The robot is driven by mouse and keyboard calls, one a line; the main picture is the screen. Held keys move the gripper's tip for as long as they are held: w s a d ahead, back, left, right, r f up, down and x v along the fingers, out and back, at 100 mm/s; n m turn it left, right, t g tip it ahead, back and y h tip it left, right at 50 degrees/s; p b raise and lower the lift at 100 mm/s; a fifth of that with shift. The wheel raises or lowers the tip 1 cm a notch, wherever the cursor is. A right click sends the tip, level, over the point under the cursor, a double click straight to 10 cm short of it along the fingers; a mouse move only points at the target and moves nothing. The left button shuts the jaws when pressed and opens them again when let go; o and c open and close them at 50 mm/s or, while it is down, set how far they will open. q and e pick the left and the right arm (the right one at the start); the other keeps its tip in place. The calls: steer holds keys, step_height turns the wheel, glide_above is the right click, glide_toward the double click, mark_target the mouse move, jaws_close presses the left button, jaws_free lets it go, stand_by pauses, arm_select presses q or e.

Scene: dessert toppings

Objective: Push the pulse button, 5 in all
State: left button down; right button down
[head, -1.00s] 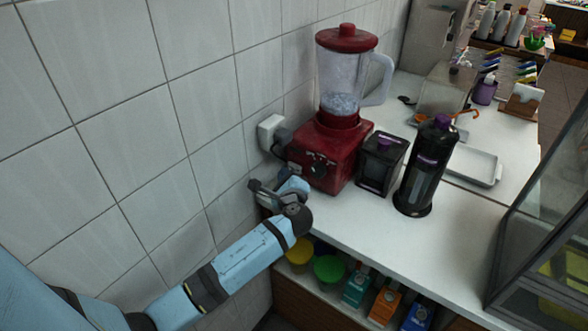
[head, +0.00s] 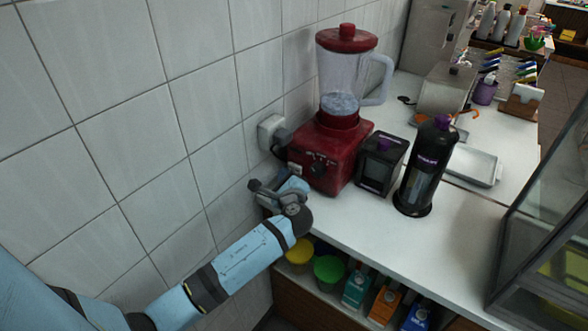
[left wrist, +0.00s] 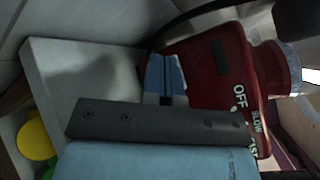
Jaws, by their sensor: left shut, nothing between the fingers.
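A red blender (head: 320,160) with a clear jar (head: 342,85) and red lid stands on the white counter by the tiled wall. The jar holds pale contents low down. Its front has a dark knob. In the left wrist view the red base (left wrist: 205,65) shows a dark rectangle and the words OFF and SLOW; I cannot make out a pulse button. My left gripper (head: 294,185) is shut and empty, just in front of the base's lower left front. Its closed blue fingers (left wrist: 165,68) point at the base; I cannot tell if they touch it.
A dark square container (head: 380,165) and a tall black bottle (head: 428,165) stand right of the blender. A wall socket (head: 270,130) with a plug is behind it. A glass case (head: 545,220) is at right. Cartons and bowls fill the shelf below. The counter front is clear.

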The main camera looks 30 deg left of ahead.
arm_select(q)
steer(key=shift+w, duration=0.1)
stand_by(0.5)
steer(key=shift+w, duration=0.3)
steer(key=shift+w, duration=0.45)
stand_by(0.6)
steer(key=shift+s, duration=0.15)
steer(key=shift+s+p, duration=0.55)
steer(key=shift+s, duration=0.15)
steer(key=shift+s+p, duration=0.4)
steer(key=shift+s, duration=0.2)
steer(key=shift+s+a+p, duration=0.2)
steer(key=shift+s+p, duration=0.5)
steer(key=shift+s, duration=1.2)
